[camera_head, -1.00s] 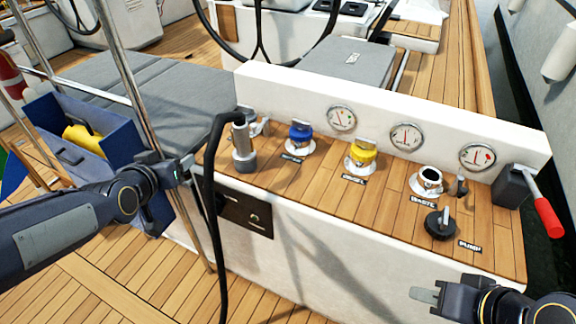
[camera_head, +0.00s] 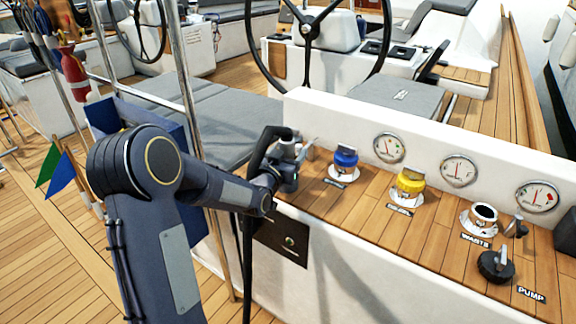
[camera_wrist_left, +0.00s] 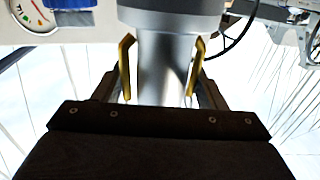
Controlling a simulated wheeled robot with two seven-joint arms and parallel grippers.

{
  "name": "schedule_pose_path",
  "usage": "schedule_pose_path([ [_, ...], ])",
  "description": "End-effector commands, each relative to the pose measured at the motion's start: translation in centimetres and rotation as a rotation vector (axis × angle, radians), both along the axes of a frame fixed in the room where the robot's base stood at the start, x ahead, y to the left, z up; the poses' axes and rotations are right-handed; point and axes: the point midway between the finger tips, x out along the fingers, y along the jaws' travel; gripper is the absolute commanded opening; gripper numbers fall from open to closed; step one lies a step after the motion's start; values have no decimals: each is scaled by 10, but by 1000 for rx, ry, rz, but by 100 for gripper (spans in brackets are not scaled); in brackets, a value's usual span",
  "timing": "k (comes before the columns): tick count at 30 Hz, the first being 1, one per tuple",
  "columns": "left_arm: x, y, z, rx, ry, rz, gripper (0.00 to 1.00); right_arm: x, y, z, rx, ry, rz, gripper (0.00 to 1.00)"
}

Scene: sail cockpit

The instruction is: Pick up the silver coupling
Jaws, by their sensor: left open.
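The silver coupling (camera_head: 288,170) is a grey metal cylinder on the end of a black hose. It stands at the left end of the wooden deck panel in the head view, partly hidden by my left gripper (camera_head: 277,180). In the left wrist view the coupling (camera_wrist_left: 165,65) runs between the two yellow-lined fingers of the left gripper (camera_wrist_left: 161,68). The fingers are open, one on each side of it, with a gap visible beside the narrower part. My right gripper is in neither current view.
Blue (camera_head: 344,160), yellow (camera_head: 409,184) and black-mouthed waste (camera_head: 483,215) fittings stand to the right on the panel. A black pump knob (camera_head: 496,265) is nearer the front. A white wall with gauges (camera_head: 389,148) runs behind. The black hose (camera_head: 248,250) hangs down in front.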

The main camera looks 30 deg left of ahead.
Motion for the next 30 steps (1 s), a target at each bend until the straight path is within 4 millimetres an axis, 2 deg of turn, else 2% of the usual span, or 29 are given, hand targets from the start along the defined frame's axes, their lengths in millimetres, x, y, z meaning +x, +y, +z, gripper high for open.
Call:
schedule_pose_path([
  [3, 10, 1, 0, 0, 1, -1, 65, 0, 0, 0, 0, 0, 0, 32],
  [10, 11, 1, 0, -1, 1, 0, 65, 0, 0, 0, 0, 0, 0, 32],
  [24, 10, 1, 0, 0, 1, 0, 3, 0, 0, 0, 0, 0, 0, 32],
  [30, 10, 1, 2, 0, -3, 0, 2, 0, 0, 0, 0, 0, 0, 32],
])
